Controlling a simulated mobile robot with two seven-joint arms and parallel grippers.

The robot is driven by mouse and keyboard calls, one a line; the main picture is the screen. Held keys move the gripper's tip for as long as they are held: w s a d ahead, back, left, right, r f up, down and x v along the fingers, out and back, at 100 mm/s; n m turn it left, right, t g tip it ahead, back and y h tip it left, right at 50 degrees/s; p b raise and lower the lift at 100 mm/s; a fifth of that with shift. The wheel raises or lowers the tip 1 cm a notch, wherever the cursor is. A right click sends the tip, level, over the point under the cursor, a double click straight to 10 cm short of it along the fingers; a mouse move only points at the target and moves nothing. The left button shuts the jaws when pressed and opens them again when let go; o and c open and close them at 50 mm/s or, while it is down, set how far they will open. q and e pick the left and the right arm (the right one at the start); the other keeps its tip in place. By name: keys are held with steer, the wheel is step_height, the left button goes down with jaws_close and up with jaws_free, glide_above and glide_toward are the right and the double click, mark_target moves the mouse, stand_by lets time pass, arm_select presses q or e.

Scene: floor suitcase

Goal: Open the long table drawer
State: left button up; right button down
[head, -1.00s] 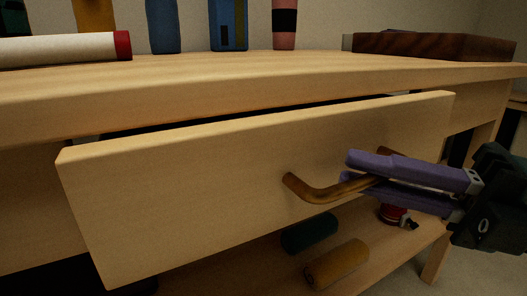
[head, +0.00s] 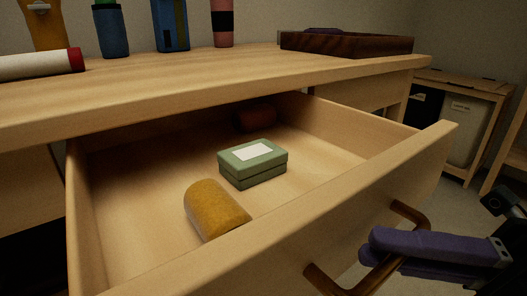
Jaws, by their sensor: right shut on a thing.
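The long table drawer (head: 346,217) is pulled well out from under the wooden tabletop, and its inside shows. Its brown bar handle (head: 330,282) is on the front panel at the lower right. My right gripper (head: 374,254), with purple fingers, comes in from the right and is shut on the handle. The lower finger is mostly hidden or out of frame. Inside the drawer lie a green box with a white label (head: 253,163), a mustard-yellow cylinder (head: 215,208) and a dark reddish object (head: 255,117) at the back. My left gripper is not in view.
On the tabletop (head: 215,75) stand several bottles, including a blue one (head: 170,25) and a pink one (head: 222,22). A white roll with a red end (head: 40,65) lies at left. A dark wooden tray (head: 347,44) sits at right. A cabinet (head: 462,120) stands behind right.

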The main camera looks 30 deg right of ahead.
steer(key=shift+s, duration=0.15)
steer(key=c, duration=0.9)
jaws_free()
steer(key=v, duration=1)
